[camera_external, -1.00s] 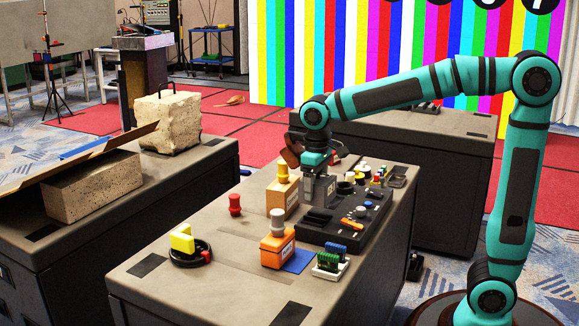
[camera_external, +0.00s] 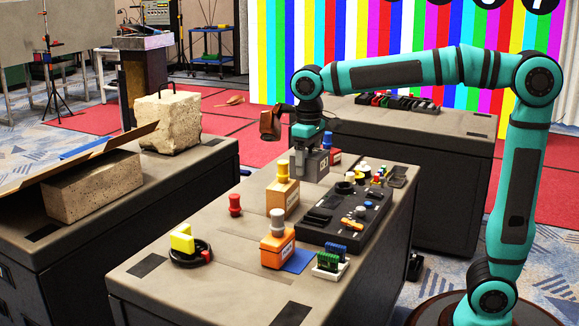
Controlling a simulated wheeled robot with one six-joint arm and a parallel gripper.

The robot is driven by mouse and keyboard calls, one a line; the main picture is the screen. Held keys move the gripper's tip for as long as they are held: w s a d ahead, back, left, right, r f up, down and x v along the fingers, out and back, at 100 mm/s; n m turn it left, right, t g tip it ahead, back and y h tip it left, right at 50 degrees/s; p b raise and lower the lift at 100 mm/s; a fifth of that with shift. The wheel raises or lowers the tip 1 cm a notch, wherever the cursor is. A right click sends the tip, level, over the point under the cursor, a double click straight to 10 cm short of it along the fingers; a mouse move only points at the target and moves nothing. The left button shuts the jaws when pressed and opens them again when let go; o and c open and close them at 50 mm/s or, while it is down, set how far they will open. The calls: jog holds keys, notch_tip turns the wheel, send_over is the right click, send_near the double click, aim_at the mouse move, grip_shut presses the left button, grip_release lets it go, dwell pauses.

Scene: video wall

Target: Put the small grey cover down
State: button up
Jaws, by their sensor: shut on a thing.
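My gripper (camera_external: 311,172) points down above the far part of the grey table (camera_external: 225,268), beyond the wooden block with the yellow knob. It is shut on a small grey piece, which I take to be the small grey cover (camera_external: 317,164). The fingers partly hide the cover, and its exact outline is hard to tell. It appears to be held above the tabletop, though the height of the gap is unclear.
A black tray (camera_external: 343,222) with small parts lies right of the gripper. An orange box (camera_external: 277,248) and a red knob (camera_external: 235,205) stand nearer the front.

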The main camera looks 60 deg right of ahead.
jog(key=s+a, duration=0.3)
jog(key=a, duration=2.8)
notch_tip(320, 180, down, 16)
jog(key=shift+r, duration=0.25)
jog(key=shift+f, duration=2.2)
jog(key=shift+f, duration=0.1)
jog(key=o, duration=1)
notch_tip(320, 180, up, 12)
jog(key=shift+r, duration=0.15)
